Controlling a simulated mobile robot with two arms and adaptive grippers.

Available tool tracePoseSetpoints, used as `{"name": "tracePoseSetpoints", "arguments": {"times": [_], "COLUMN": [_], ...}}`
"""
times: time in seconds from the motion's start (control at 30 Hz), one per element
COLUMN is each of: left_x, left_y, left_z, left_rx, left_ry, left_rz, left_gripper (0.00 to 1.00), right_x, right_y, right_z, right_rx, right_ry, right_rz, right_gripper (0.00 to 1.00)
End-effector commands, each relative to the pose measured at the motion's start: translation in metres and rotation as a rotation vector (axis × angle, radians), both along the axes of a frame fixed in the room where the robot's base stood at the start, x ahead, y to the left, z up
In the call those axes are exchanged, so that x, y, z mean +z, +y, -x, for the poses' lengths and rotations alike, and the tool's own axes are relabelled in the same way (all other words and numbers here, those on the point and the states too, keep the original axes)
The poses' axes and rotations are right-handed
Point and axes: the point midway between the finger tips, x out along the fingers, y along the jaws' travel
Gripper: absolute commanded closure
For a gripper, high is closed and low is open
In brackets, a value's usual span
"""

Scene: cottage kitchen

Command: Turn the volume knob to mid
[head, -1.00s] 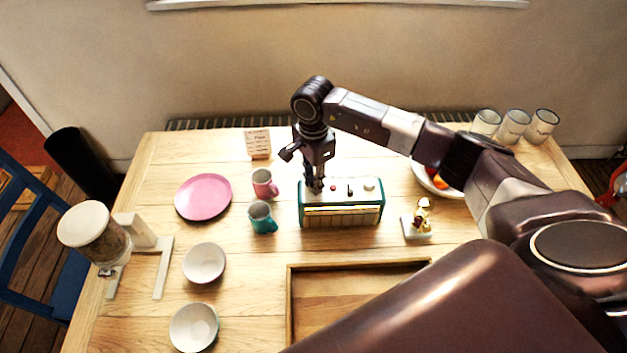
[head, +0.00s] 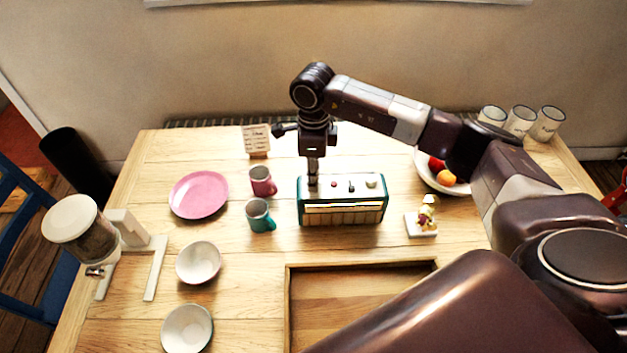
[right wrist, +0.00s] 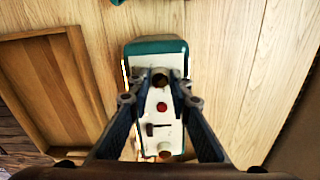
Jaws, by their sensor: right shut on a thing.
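A teal and cream radio (head: 343,214) stands on the wooden table. Its top carries a dark round knob (right wrist: 160,79) at the left end, then a red button (head: 334,184), a small dark lever (head: 351,187) and a cream knob (head: 371,181). My right gripper (head: 313,186) points straight down onto the left end of the radio's top and is shut on the dark knob. In the right wrist view its fingers (right wrist: 161,100) come in from both sides; the exact contact is hard to see. No level marks are readable. My left gripper is out of view.
Pink mug (head: 262,181) and teal mug (head: 260,215) stand close left of the radio. A figurine (head: 426,217) stands to its right, a fruit bowl (head: 430,178) behind that. A wooden tray (head: 288,305) lies in front.

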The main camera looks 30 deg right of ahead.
Motion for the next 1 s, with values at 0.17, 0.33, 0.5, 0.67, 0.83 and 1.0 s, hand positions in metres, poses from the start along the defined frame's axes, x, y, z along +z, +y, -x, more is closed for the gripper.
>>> {"name": "tracePoseSetpoints", "arguments": {"times": [0.17,0.33,0.5,0.67,0.83,1.0], "left_x": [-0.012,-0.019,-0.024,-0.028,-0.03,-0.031], "left_y": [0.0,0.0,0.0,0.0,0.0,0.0], "left_z": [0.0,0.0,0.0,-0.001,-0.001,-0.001], "left_rx": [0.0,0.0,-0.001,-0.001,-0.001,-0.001], "left_ry": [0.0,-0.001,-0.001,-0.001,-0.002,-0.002], "left_rz": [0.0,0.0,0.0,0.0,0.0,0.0], "left_gripper": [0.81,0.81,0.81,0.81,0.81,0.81], "right_x": [-0.001,-0.001,0.0,0.0,0.001,0.001], "right_y": [0.0,0.0,0.0,0.0,0.0,0.0], "right_z": [-0.001,-0.001,-0.001,-0.001,-0.001,-0.001], "right_rx": [-0.167,-0.325,-0.466,-0.571,-0.651,-0.696], "right_ry": [-0.004,-0.003,-0.004,-0.004,-0.003,-0.003], "right_rz": [0.0,-0.001,-0.001,-0.001,-0.001,-0.001], "right_gripper": [1.0,1.0,1.0,1.0,1.0,1.0]}}
